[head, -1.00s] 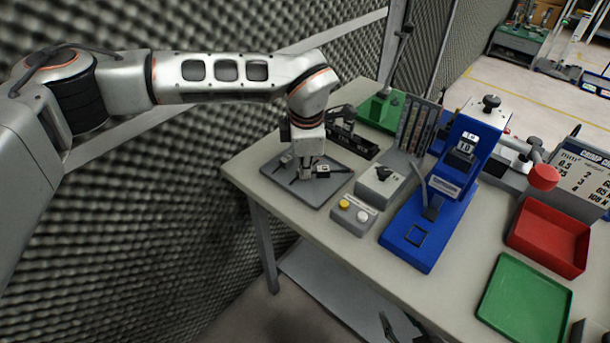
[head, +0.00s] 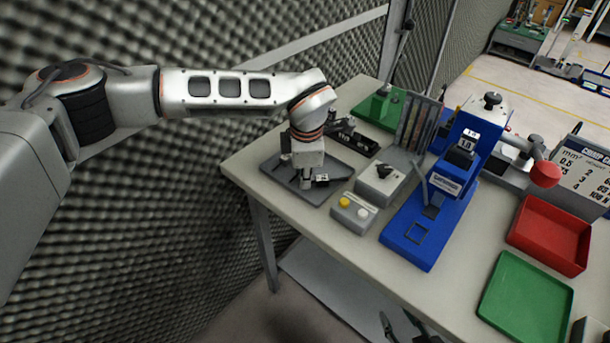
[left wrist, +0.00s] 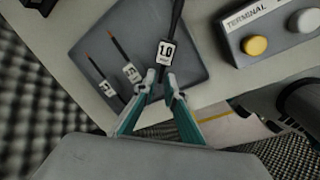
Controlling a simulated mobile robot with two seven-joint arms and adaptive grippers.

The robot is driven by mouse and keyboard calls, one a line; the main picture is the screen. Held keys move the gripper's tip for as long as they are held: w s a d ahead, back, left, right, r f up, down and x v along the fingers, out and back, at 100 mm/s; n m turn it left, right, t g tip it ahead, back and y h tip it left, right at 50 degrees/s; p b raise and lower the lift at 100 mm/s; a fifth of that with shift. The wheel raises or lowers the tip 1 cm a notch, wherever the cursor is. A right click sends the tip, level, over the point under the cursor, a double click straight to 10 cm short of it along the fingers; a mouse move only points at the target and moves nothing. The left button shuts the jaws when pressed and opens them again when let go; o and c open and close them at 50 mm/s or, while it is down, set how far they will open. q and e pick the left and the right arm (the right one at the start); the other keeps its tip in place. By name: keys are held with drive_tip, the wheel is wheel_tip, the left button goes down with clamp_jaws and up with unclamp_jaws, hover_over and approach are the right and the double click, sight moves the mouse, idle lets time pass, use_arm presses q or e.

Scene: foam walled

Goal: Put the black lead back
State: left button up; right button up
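My left gripper (head: 306,187) is low over the front part of a dark grey tray (head: 275,175) on the bench. In the left wrist view its two teal fingers (left wrist: 161,80) close in on the end of a black lead (left wrist: 176,18) with a white "1.0" tag (left wrist: 166,52). The tag looks larger than the others, so the lead seems raised above the tray. Two more dark leads with orange tips and white tags, (left wrist: 118,45) and (left wrist: 97,68), lie on the tray. At the bottom edge, my right gripper (head: 390,326) is only partly visible.
A grey box with yellow and white buttons (head: 353,214) and a grey switch box (head: 380,185) stand right of the tray. A black holder (head: 352,140) is behind it. A blue press (head: 440,190), red bin (head: 550,235) and green tray (head: 525,300) are further right. A foam wall (head: 150,250) is left.

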use_arm(q)
drive_tip(key=shift+r, duration=0.1)
drive_tip(key=shift+r+p, duration=0.3)
drive_tip(key=shift+r, duration=0.05)
drive_tip(key=b+v, duration=0.1)
drive_tip(key=v, duration=1.1)
